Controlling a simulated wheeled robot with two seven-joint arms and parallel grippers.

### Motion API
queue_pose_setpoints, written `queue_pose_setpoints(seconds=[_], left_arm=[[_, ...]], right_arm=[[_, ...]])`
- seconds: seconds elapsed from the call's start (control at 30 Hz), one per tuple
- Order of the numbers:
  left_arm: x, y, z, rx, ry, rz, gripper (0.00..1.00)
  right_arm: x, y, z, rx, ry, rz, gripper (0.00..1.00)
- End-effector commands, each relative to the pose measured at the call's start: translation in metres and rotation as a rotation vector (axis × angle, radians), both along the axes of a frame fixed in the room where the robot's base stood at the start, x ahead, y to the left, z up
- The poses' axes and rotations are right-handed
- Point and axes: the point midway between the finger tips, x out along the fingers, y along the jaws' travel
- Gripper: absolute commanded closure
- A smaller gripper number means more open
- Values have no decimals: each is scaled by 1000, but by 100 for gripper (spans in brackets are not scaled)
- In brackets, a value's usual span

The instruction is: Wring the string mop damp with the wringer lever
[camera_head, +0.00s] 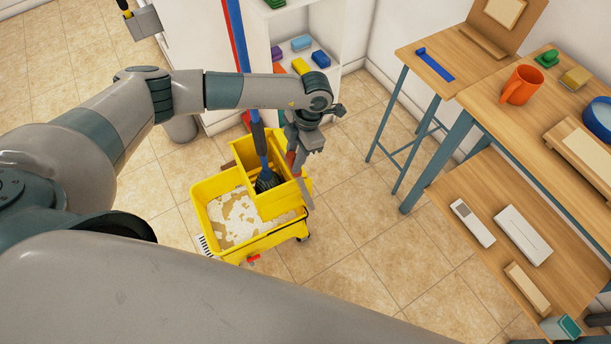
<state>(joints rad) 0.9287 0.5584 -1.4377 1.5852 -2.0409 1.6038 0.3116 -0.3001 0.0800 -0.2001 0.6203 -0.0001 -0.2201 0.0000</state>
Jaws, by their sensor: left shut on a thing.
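The yellow mop bucket (208,196) stands on the tiled floor with whitish foamy water in it. The yellow wringer (247,150) sits at its back right. The string mop (262,143) stands nearly upright, its dark blue lower end in the wringer; its strings are mostly hidden. The wringer lever (304,193), a grey bar with a red upper part, is at the wringer's right side. My left gripper (294,160) is shut on the lever's red upper part; its fingertips are partly hard to make out. My right gripper is not in view.
A wooden workbench (480,100) with an orange mug (522,85) stands at the right, above a lower wooden shelf (480,190) holding several items. A white shelf unit (345,40) with coloured blocks stands behind the bucket. The floor between bucket and bench is clear.

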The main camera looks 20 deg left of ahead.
Motion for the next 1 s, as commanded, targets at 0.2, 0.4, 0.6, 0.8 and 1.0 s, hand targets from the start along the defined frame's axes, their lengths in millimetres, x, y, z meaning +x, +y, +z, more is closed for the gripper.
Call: queue_pose_setpoints(seconds=[0.2, 0.4, 0.6, 0.8, 1.0], left_arm=[[-11, 11, -4, 8, 6, 1, 100], [-11, 11, -4, 9, 4, 1, 100], [-16, 15, -6, 10, 6, 1, 100], [-32, 31, -13, 11, 7, 1, 100], [-51, 48, -21, 11, 7, 1, 100]], right_arm=[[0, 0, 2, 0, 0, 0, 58], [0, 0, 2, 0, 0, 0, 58], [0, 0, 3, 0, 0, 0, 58], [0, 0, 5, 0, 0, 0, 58], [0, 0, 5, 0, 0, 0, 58]])
